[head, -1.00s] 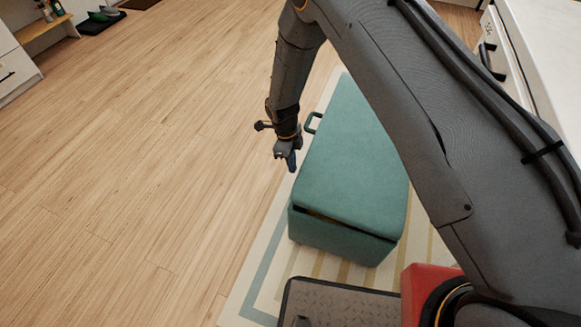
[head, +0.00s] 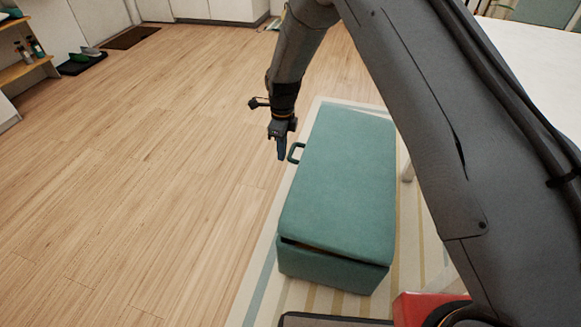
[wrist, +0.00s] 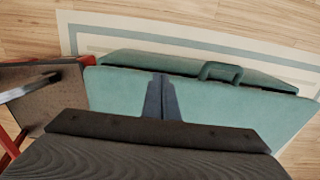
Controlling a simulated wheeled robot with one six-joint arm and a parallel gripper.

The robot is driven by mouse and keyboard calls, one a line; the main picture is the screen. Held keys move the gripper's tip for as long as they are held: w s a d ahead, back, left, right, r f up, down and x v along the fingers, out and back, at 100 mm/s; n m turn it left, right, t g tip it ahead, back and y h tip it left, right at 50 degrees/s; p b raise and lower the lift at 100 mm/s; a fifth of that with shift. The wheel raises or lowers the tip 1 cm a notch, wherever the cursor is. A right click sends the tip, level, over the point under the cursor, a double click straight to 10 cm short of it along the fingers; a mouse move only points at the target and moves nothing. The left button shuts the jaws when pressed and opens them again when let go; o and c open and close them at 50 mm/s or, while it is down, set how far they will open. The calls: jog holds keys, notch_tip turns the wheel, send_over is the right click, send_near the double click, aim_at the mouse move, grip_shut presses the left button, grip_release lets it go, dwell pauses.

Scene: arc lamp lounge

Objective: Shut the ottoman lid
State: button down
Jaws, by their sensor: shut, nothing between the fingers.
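The teal ottoman has a padded lid (head: 340,180) lying almost flat on its box (head: 330,272). A thin dark gap shows under the lid at the near end, so it is slightly ajar. A loop handle (head: 296,152) sticks out on the left long side and also shows in the wrist view (wrist: 220,72). My gripper (head: 281,156) is shut and empty, pointing down just left of the handle, apparently apart from it. In the wrist view my closed fingers (wrist: 161,98) appear in front of the teal side, left of the handle.
The ottoman stands on a striped cream rug (head: 270,265). Bare wooden floor (head: 130,180) lies open to the left. A white-topped piece of furniture (head: 530,75) is at the right. Shelves (head: 25,65) and dark mats (head: 130,38) are far off at upper left.

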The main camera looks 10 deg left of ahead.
notch_tip(320, 180, up, 5)
send_over(297, 170)
jog(key=d, duration=0.2)
jog(key=shift+y, duration=0.4)
jog(key=f, duration=0.4)
jog(key=a+f, duration=0.1)
jog(key=f, duration=0.9)
jog(key=shift+a, duration=0.4)
